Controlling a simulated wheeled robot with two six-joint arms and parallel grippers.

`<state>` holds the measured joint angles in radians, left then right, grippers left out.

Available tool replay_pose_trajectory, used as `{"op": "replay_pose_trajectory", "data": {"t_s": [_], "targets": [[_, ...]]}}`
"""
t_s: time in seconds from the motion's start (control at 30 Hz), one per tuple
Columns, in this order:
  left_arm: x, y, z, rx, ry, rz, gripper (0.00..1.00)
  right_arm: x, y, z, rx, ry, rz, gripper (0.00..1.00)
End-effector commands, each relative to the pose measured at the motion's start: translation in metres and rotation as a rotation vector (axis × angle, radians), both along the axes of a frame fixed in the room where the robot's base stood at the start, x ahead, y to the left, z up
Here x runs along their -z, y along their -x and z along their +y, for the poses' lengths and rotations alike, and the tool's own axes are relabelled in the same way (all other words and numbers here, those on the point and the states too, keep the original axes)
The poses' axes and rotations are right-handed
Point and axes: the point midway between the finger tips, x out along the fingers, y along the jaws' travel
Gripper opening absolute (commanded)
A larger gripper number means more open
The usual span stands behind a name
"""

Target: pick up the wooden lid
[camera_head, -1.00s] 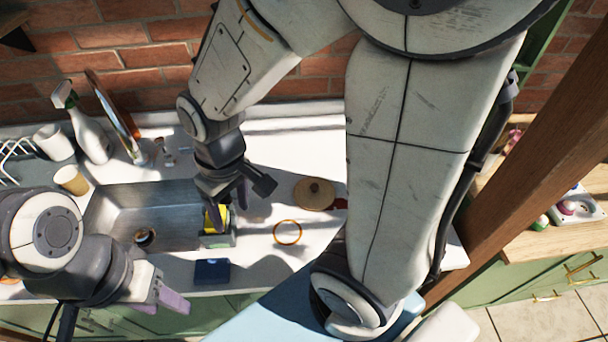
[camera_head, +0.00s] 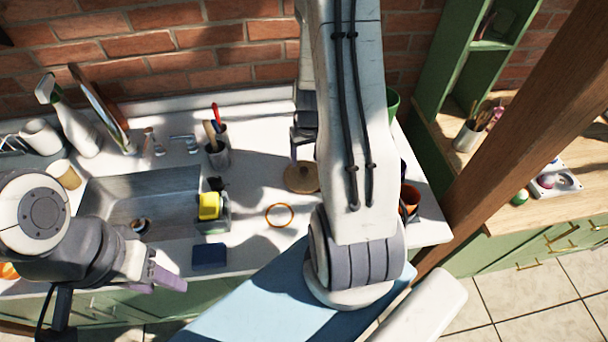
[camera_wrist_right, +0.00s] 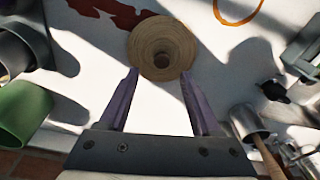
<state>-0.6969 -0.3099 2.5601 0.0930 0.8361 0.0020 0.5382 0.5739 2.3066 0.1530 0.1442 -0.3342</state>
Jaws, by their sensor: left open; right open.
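The wooden lid (camera_head: 301,178) is a round tan disc lying on the white counter, partly hidden by my right arm in the head view. In the right wrist view the lid (camera_wrist_right: 162,48) shows ring grain and a darker knob in its middle. My right gripper (camera_wrist_right: 158,80) is open and empty, with the lid just beyond and between its fingertips, apart from them. In the head view only part of the right gripper (camera_head: 297,150) shows, above the lid. My left gripper (camera_head: 168,281) is at the lower left, in front of the sink, open and empty.
A utensil cup (camera_head: 217,153) stands left of the lid. An orange ring (camera_head: 280,215) lies in front of it. A green pot (camera_wrist_right: 22,112) is close to the right gripper. A yellow sponge (camera_head: 209,205) sits in a holder by the sink (camera_head: 150,190).

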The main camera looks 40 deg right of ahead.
Motion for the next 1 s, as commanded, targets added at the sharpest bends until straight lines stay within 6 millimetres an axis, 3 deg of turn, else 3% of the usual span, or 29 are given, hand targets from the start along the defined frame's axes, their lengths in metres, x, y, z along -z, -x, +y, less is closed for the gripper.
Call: {"op": "replay_pose_trajectory", "data": {"t_s": [0.17,0.33,0.67,0.7,0.8,0.87,1.0], "targets": [[0.001,0.000,0.000,0.000,0.000,0.000,0.50,0.019,0.000,0.001,0.000,-0.002,0.003,0.65],[0.018,0.000,0.000,-0.001,0.000,0.000,0.50,0.048,-0.003,0.001,0.000,0.000,0.001,0.65],[0.020,0.000,0.000,0.000,0.000,0.000,0.50,0.053,-0.005,0.000,0.000,0.000,-0.001,0.65],[0.020,0.000,0.000,0.000,0.000,0.000,0.50,0.053,-0.005,0.000,-0.001,0.000,-0.001,0.57],[0.019,0.000,0.000,0.000,0.000,0.000,0.50,0.053,-0.005,0.000,0.000,0.000,0.000,0.19],[0.019,0.000,0.000,0.000,0.000,0.000,0.50,0.053,-0.005,0.000,0.000,0.000,0.000,0.00],[0.019,0.000,0.000,0.000,0.000,0.000,0.50,0.053,-0.005,0.000,0.000,0.000,-0.001,0.00]]}}
